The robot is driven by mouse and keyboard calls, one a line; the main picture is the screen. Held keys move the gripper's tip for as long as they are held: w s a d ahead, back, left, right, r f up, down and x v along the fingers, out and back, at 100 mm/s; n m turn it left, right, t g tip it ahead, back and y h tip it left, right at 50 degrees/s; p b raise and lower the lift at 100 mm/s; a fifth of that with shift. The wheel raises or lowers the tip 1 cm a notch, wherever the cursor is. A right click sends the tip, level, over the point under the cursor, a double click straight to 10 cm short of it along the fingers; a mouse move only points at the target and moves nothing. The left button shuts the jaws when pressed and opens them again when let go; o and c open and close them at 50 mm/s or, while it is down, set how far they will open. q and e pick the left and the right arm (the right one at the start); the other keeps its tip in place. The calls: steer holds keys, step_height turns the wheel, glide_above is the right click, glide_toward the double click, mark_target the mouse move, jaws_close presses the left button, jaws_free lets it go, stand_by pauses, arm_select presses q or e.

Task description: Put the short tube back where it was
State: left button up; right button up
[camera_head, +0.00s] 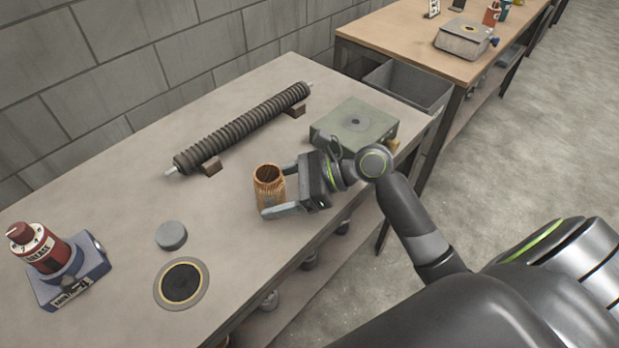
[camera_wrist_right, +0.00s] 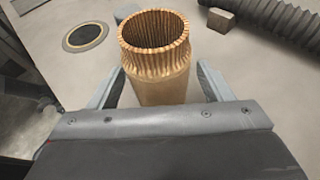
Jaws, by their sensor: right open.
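The short tube (camera_head: 268,188) is a copper-brown ribbed cylinder, open at the top. It stands upright on the table (camera_head: 130,200) near its front edge. In the right wrist view the short tube (camera_wrist_right: 160,70) stands between the two fingers, with a gap on each side. My right gripper (camera_head: 272,192) is open around it at the table's front side. The lower part of the tube is partly hidden by a finger in the head view. My left gripper is not in view.
A long dark ribbed tube (camera_head: 243,128) lies on two small blocks at the back. A green-grey box (camera_head: 356,126) stands right of my gripper. A grey disc (camera_head: 171,236), a black round pad with a yellow ring (camera_head: 181,284) and a red device on a blue base (camera_head: 70,290) are at the left.

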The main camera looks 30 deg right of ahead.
steer(key=p+v, duration=0.1)
steer(key=v, duration=0.9)
steer(key=shift+s+d+r, duration=0.2)
steer(key=shift+d+r, duration=0.05)
steer(key=shift+d, duration=0.05)
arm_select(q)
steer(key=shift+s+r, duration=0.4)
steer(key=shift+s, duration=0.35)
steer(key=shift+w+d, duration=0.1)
